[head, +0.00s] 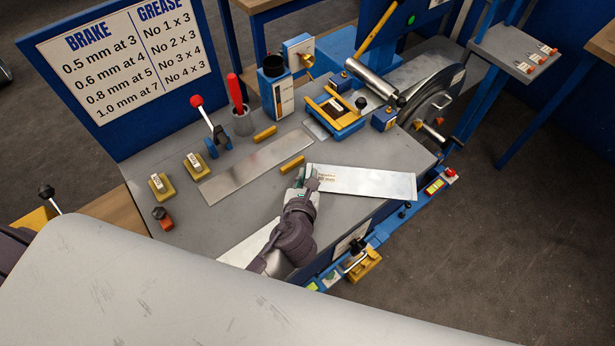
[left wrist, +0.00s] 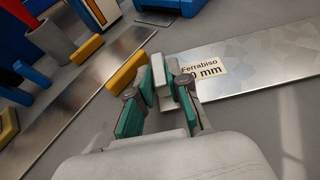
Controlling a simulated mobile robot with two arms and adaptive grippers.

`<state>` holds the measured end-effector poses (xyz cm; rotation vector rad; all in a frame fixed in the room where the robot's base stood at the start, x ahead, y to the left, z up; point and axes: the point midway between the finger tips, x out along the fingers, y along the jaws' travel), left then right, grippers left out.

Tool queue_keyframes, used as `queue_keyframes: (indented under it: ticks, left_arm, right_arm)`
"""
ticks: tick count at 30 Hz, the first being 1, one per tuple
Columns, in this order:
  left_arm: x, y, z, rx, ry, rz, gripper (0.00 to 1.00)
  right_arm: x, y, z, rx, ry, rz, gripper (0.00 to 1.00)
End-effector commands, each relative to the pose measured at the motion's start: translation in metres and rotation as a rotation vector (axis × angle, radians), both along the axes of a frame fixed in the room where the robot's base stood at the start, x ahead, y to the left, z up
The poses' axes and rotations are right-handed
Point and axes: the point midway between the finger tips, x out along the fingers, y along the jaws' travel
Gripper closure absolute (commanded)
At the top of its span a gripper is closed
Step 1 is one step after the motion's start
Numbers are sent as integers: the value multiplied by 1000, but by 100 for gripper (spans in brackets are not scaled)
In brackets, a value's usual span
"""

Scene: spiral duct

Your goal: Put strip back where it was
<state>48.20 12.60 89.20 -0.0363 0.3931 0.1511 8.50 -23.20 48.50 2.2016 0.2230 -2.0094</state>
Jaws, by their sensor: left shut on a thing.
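A flat metal strip (head: 375,184) with a printed label lies along the front right of the grey bench top (head: 185,235), its far right end near the bench edge. My left gripper (head: 309,177) is shut on its left, labelled end. In the left wrist view the strip (left wrist: 255,62) runs right from my closed fingertips (left wrist: 163,85), and its label reads "Ferrabiso" and a part-hidden size in mm. I cannot tell whether it is lifted off the bench. A second bare strip (head: 245,165) lies between yellow blocks. A third strip (head: 248,243) is partly hidden behind my arm. My right gripper is not in view.
Yellow blocks (head: 292,165) (head: 265,134) flank the second strip. A red-handled tool in a cup (head: 242,120), a blue canister (head: 275,90), a yellow-blue fixture (head: 335,108) and a large round wheel (head: 432,98) stand behind. A sign (head: 130,65) lists brake settings.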

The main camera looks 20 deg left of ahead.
Motion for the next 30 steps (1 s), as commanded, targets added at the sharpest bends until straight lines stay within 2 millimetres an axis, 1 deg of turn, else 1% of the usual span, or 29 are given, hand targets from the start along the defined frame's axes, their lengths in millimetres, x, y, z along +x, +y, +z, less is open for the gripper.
queue_keyframes:
  ticks: [9, 10, 14, 15, 24, 28, 30]
  left_arm:
    - [0, 0, -2, -1, -2, -1, 100]
    - [0, 0, -3, 0, -1, -1, 81]
    - [0, 0, -2, 0, -1, -1, 60]
    - [0, 0, -2, 0, -1, -1, 58]
    - [0, 0, 0, -1, -1, 0, 58]
    - [-13, -2, 3, 0, 0, -1, 58]
    - [-24, -4, 8, -1, -1, -2, 58]
  right_arm:
    - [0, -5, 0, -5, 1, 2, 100]
    - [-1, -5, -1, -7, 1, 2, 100]
    - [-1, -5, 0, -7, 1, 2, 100]
    - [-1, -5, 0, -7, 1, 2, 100]
    - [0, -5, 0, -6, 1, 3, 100]
    - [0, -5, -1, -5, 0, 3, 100]
    - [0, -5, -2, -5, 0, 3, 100]
